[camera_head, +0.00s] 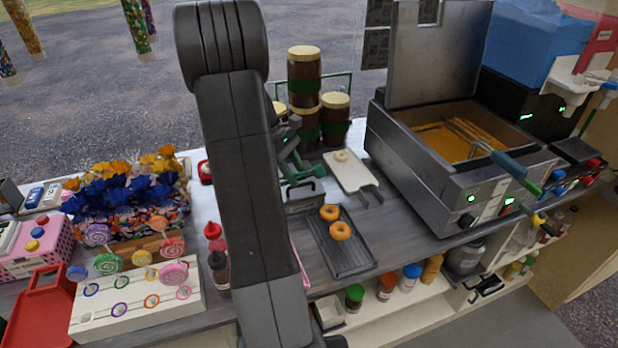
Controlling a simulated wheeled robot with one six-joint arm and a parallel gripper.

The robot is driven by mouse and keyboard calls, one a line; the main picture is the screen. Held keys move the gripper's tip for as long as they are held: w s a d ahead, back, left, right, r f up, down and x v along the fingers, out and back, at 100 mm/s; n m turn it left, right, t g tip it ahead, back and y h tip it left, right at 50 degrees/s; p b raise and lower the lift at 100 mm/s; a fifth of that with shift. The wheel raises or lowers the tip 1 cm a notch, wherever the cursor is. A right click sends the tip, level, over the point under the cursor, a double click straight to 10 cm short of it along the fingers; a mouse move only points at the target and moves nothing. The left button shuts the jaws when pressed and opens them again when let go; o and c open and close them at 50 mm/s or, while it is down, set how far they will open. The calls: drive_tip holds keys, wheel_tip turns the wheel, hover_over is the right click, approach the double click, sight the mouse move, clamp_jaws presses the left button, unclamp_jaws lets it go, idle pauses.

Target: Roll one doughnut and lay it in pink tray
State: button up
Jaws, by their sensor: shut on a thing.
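Two browned ring doughnuts, a nearer doughnut (340,231) and a farther doughnut (329,212), lie on a dark ridged tray (352,266) on the counter. A pale ring doughnut (342,156) lies on a whitish board with a dark handle (352,178) behind them. A thin pink edge (299,264) shows just right of my arm; I cannot tell whether it belongs to the pink tray, and the rest is hidden. My large dark arm link (247,190) crosses the middle of the view.
A fryer (410,150) with a raised lid and tongs stands right. Lidded jars (305,90) and a dark green jointed object (295,160) stand behind the doughnuts. Sauce bottles (217,250), a lollipop stand (135,310) and flowered box (130,215) crowd the left.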

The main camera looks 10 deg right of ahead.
drive_tip(key=w+a+f+b, duration=0.1)
drive_tip(key=w+f, duration=0.1)
drive_tip(key=w+a+f+b, duration=0.1)
drive_tip(key=a+f, duration=0.1)
drive_tip(key=shift+w+a+f, duration=0.15)
drive_tip(key=shift+w+f, duration=0.05)
drive_tip(key=shift+w, duration=0.2)
drive_tip(key=shift+f+b, duration=0.3)
drive_tip(key=shift+f, duration=0.45)
drive_tip(key=o, duration=0.5)
drive_tip(key=shift+c, duration=0.2)
drive_tip(key=shift+o, duration=0.7)
wheel_tip(320, 180, up, 7)
drive_tip(key=p, duration=0.5)
drive_tip(key=shift+p, duration=0.4)
